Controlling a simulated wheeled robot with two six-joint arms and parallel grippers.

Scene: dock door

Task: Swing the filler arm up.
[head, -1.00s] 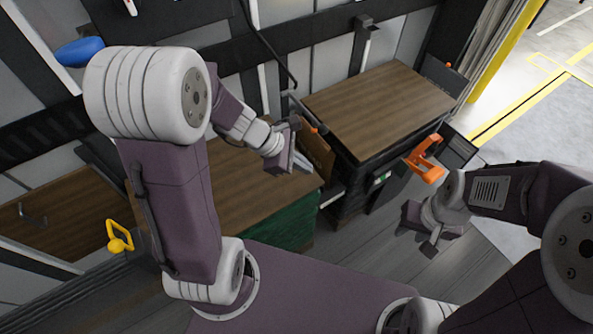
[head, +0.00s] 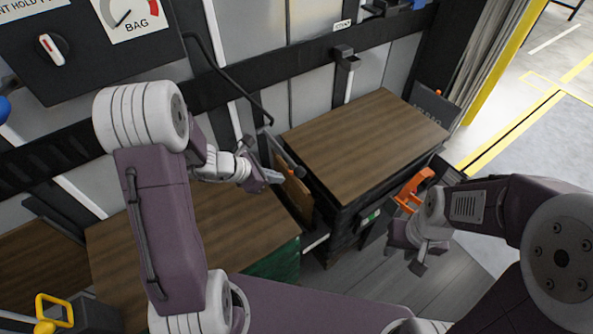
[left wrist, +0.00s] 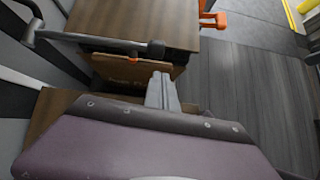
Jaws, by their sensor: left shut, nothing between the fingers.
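The filler arm (head: 280,151) is a dark bar with a round knob at its end, beside the left corner of the far wooden top. In the left wrist view the filler arm (left wrist: 95,41) runs roughly level across the upper left, ending in a black knob. My left gripper (head: 273,178) is shut and empty, with its fingertips just left of and slightly below the knob in the head view. Its fingers (left wrist: 161,90) show a gap to the knob in the wrist view. My right gripper (head: 418,266) looks shut and empty, over the floor at the right.
A far wooden top (head: 365,135) and a nearer one (head: 225,220) lie around the filler arm. A brown box-like panel (head: 293,195) stands between them. An orange handle (head: 413,190) and a yellow handle (head: 53,312) stick out. A dark hose (head: 228,80) hangs from the control panel (head: 100,50).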

